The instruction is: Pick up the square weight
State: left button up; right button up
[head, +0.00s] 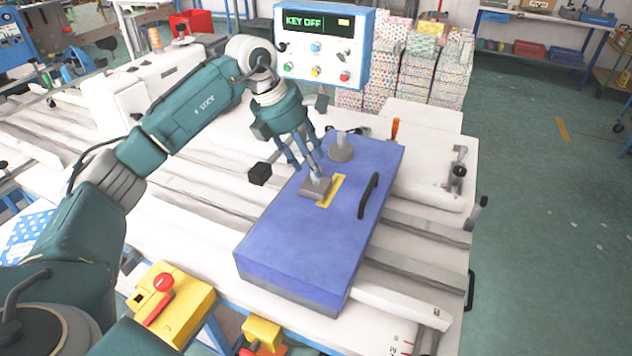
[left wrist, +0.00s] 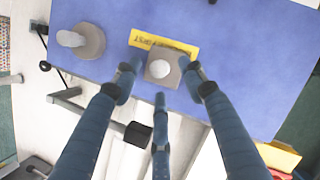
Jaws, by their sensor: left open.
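The square weight (head: 315,190) is a grey block with a round knob on top. It sits on the blue box lid (head: 310,235) beside a yellow label. My left gripper (head: 308,168) is open, pointing down right over it. In the left wrist view the square weight (left wrist: 158,76) lies between the fingertips of my left gripper (left wrist: 161,86), with fingers on both sides and a third one below. I cannot tell whether they touch it. My right gripper is not in view.
A round grey weight (head: 341,152) with a knob stands on the far part of the blue lid. A black handle (head: 369,195) rises on the lid's right side. A control panel (head: 322,50) reading KEY OFF stands behind. A yellow box with a red knob (head: 163,282) is at lower left.

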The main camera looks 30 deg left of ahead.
aim_at(316, 179)
pick_arm(q)
jog(key=shift+p+x, duration=0.45)
jog(key=shift+x, duration=0.8)
jog(key=shift+f, duration=0.55)
grip_shut()
jog(key=shift+w+r, duration=0.1)
